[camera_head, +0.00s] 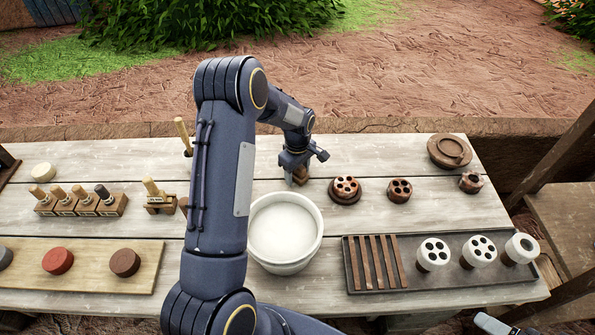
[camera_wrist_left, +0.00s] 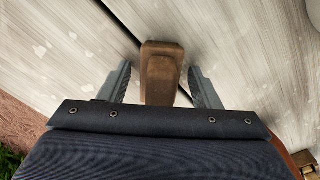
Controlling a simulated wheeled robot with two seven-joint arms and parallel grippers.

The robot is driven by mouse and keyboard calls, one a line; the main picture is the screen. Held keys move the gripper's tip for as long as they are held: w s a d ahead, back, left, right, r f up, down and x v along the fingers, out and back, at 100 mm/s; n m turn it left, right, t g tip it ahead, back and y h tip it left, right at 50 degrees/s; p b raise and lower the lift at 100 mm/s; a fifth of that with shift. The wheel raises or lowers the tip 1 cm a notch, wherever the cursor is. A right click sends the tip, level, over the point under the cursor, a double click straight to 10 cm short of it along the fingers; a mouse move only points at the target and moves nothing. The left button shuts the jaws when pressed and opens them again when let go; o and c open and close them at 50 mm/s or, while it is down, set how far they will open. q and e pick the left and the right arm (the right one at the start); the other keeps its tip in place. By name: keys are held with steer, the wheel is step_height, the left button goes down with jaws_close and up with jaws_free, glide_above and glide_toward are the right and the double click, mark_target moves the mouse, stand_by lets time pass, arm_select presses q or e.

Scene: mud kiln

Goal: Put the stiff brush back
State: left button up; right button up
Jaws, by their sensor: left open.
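My left gripper (camera_head: 298,172) points down over the far middle of the table, behind the white bucket. In the left wrist view its open fingers (camera_wrist_left: 160,82) stand on either side of a brown wooden block (camera_wrist_left: 162,62), with a gap on each side. The block also shows below the gripper in the head view (camera_head: 301,176). It may be the stiff brush, but no bristles show, so I cannot tell. Several wooden-handled tools stand upright in a rack (camera_head: 83,206) at the left. One more stands in a small holder (camera_head: 158,201).
The white bucket (camera_head: 317,232) stands close in front of the gripper. Brown and white holed pieces, a dark tray (camera_head: 372,287) and a lidded brown pot (camera_head: 449,151) lie to the right. A board (camera_head: 90,266) with round discs lies at the left. My left arm hides part of the table.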

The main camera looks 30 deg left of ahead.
arm_select(q)
step_height(320, 180, up, 11)
steer(key=p, duration=0.7)
steer(key=shift+r, duration=0.85)
steer(key=s+d+r+m+t+h, duration=0.1)
steer(key=s+d+r+m, duration=0.15)
steer(key=s+r, duration=0.45)
steer(key=s+d+r+m+t+h, duration=0.1)
steer(key=s+d+r+m+t, duration=0.15)
steer(key=s+r, duration=0.4)
steer(key=s+d+r+m+t+h, duration=0.1)
steer(key=s+d+r+m, duration=0.1)
steer(key=s, duration=0.5)
steer(key=s+d+r+m+t, duration=0.1)
steer(key=s+d+r+m, duration=0.1)
steer(key=s+d+m, duration=0.2)
steer(key=s+m, duration=0.2)
steer(key=s, duration=0.2)
steer(key=shift+s+d+r+m+h, duration=0.2)
steer(key=shift+s+d+m+h, duration=0.1)
steer(key=shift+m+h, duration=0.1)
